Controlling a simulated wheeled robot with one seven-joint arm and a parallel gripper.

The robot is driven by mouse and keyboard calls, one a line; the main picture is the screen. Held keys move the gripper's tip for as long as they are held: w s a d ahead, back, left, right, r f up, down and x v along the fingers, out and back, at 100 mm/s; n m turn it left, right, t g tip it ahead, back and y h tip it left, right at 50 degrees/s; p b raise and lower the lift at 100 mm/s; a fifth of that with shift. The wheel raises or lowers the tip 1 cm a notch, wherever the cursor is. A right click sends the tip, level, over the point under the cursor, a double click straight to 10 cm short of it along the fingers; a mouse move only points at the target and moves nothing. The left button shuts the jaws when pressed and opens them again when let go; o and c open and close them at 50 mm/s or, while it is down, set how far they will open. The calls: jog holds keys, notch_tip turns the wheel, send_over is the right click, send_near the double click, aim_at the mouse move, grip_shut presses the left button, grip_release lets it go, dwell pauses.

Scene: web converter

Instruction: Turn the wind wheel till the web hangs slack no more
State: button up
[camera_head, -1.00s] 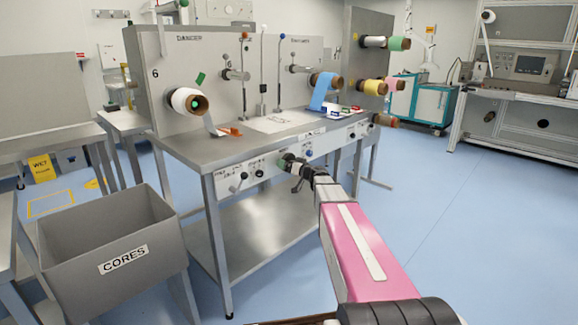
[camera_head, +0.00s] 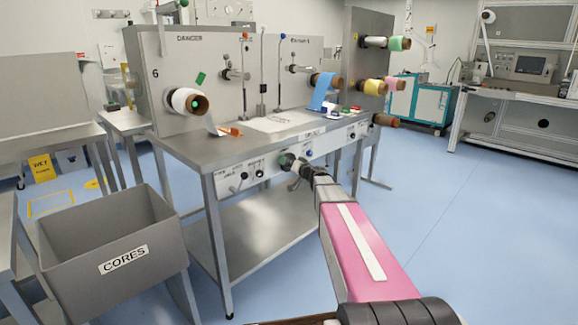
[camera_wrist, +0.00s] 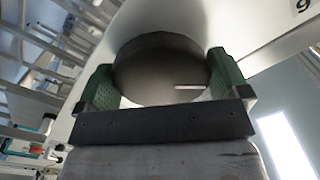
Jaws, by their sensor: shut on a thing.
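My gripper (camera_wrist: 160,85) is shut on a round dark knob, the wheel (camera_wrist: 150,62), with a green pad on each side of it in the wrist view. A short pale line marks the knob's face. In the head view my gripper (camera_head: 293,164) is at the front panel of the bench, and the knob there is mostly hidden by it. A white web roll (camera_head: 182,101) sits on the left spindle, with a short tail hanging towards the bench top. A blue web (camera_head: 322,92) hangs from the right roll down to the bench. I cannot tell how slack it is.
A grey bin marked CORES (camera_head: 110,235) stands front left. The bench top (camera_head: 200,150) carries an orange item (camera_head: 229,131) and small coloured blocks (camera_head: 345,110). Other knobs line the front panel (camera_head: 235,185). Blue floor (camera_head: 450,230) is clear at right.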

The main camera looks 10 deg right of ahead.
jog(key=m, duration=0.4)
jog(key=shift+r+m, duration=0.1)
jog(key=shift+m, duration=0.2)
jog(key=m, duration=0.3)
jog(key=shift+r+m, duration=0.1)
jog(key=shift+m, duration=0.2)
jog(key=m, duration=0.4)
jog(key=shift+r, duration=0.1)
jog(key=shift+m, duration=1.9)
jog(key=o, duration=0.6)
jog(key=shift+c, duration=0.2)
jog(key=shift+s, duration=0.15)
